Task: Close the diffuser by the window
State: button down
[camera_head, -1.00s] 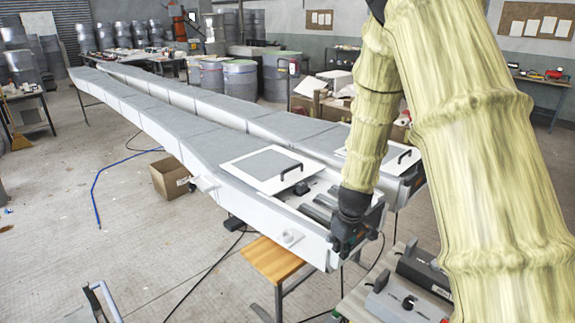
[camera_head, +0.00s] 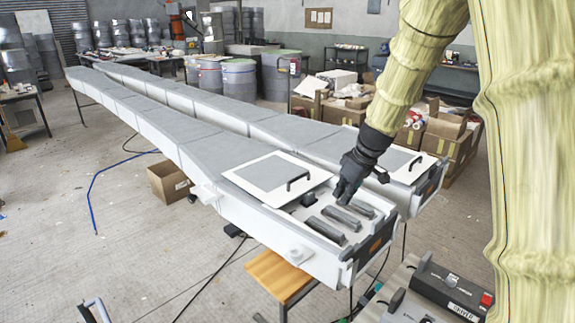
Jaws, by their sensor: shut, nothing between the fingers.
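Two long grey-and-white mould bodies run side by side from the foreground to the back left. On the near mould (camera_head: 170,128) lies a square white panel with a grey inset (camera_head: 268,171) and a black handle (camera_head: 298,183). A similar panel (camera_head: 394,160) with a black handle lies on the far mould. I cannot tell which part is the diffuser, and I see no window. The near mould's front end is open at the top, showing several dark grey bars (camera_head: 326,229). My black gripper (camera_head: 341,197) is shut and empty, pointing down over this open section, right of the near panel's handle.
A wooden stool (camera_head: 272,272) stands below the near mould. A bench with control boxes (camera_head: 452,288) is at the lower right. Cardboard boxes (camera_head: 450,140) are piled behind the far mould. Cables cross the floor, and the floor at left is mostly clear.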

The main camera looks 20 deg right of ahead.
aim_at(277, 178)
jog(key=i, duration=1.2)
